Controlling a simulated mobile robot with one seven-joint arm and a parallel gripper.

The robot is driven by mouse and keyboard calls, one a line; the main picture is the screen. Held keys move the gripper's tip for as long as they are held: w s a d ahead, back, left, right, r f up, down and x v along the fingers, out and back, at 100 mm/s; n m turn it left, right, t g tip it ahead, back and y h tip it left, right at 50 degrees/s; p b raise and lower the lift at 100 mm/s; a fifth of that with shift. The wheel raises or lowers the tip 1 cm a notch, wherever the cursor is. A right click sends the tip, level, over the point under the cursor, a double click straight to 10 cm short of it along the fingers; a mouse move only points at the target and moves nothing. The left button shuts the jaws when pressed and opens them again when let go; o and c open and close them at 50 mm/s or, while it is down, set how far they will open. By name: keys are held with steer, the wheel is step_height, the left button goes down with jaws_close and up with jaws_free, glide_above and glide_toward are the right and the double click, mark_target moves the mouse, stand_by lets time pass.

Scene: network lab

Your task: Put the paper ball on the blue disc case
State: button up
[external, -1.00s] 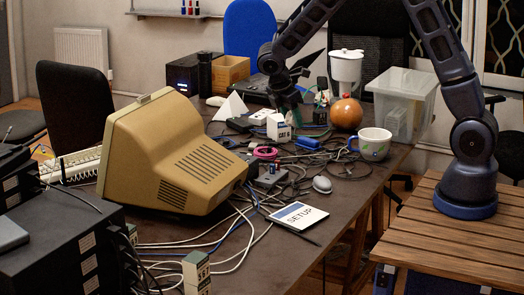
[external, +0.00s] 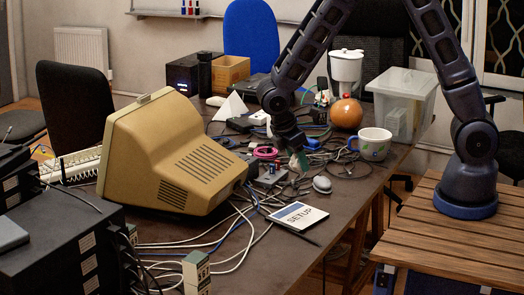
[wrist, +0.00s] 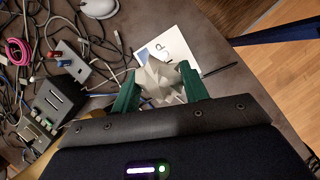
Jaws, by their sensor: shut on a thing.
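The crumpled white paper ball (wrist: 162,84) is between the green fingers of my gripper (wrist: 161,92) in the wrist view. The gripper is shut on it. In the external view my gripper (external: 298,162) hangs above the middle of the table, beyond the disc case and a little above it. The disc case (external: 298,215) lies flat near the table's front edge, white with a blue band and the word SETUP. In the wrist view the disc case (wrist: 176,40) lies beyond the ball, which hides part of it.
A grey mouse (external: 322,184) and a white mug (external: 375,144) are to the right of the gripper. Loose cables (external: 238,235) and small boxes crowd the table's middle. A beige monitor (external: 175,155) stands to the left. An orange ball (external: 347,114) sits farther back.

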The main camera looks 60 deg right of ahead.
mark_target(300, 214)
step_height(300, 214, down, 14)
stand_by(0.6)
steer(key=shift+f, duration=0.1)
steer(key=o, duration=0.9)
steer(key=shift+o, duration=0.2)
